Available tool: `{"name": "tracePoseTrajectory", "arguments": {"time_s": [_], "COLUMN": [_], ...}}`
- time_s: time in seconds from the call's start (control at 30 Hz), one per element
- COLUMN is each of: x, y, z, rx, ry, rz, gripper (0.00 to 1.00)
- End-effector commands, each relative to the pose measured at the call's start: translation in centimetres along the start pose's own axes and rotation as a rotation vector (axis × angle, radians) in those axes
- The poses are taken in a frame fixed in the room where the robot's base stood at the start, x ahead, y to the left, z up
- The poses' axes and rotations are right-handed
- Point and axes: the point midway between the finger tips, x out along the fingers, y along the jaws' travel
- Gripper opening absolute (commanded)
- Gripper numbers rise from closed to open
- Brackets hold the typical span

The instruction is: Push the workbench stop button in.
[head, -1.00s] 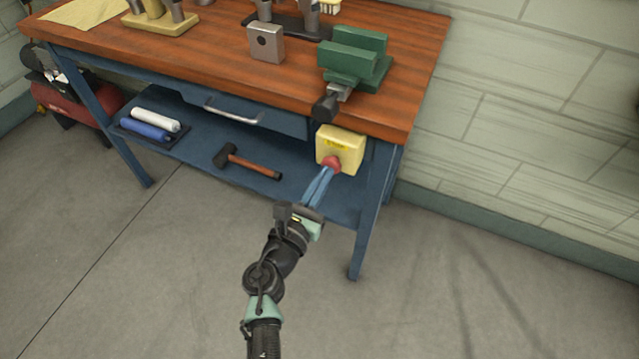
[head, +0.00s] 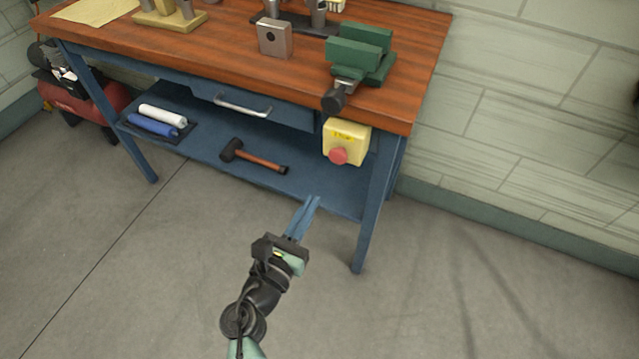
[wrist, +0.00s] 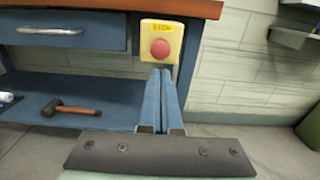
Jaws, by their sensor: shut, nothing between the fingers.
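The stop button is a red round cap (head: 338,156) on a yellow box (head: 347,138) fixed under the right front of the workbench top. In the wrist view the red cap (wrist: 161,48) shows below a label on the box (wrist: 163,36). My gripper (head: 314,199) is shut and empty, its blue fingers side by side. In the head view its tips are below and left of the button, with a clear gap. In the wrist view the fingertips (wrist: 161,71) show just below the cap. How deep the cap sits cannot be told.
The workbench (head: 230,50) carries a green vise (head: 360,52) above the box, with its dark handle end close by. A hammer (head: 254,157) and two rolls (head: 158,120) lie on the lower shelf. A bench leg (head: 372,215) stands right of my gripper. The floor in front is clear.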

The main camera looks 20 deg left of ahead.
Motion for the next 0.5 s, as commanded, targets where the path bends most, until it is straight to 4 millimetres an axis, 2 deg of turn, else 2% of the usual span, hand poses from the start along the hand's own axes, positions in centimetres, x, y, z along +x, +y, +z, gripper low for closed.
{"name": "tracePoseTrajectory", "arguments": {"time_s": [0.03,0.2,0.5], "x": [-1.1,-3.1,-3.7], "y": [0.1,0.1,0.1], "z": [0.0,0.0,0.0], "rx": [-0.001,-0.002,-0.001], "ry": [0.002,0.0,0.0], "rz": [0.004,0.002,0.001], "gripper": [0.0,0.0,0.0]}}
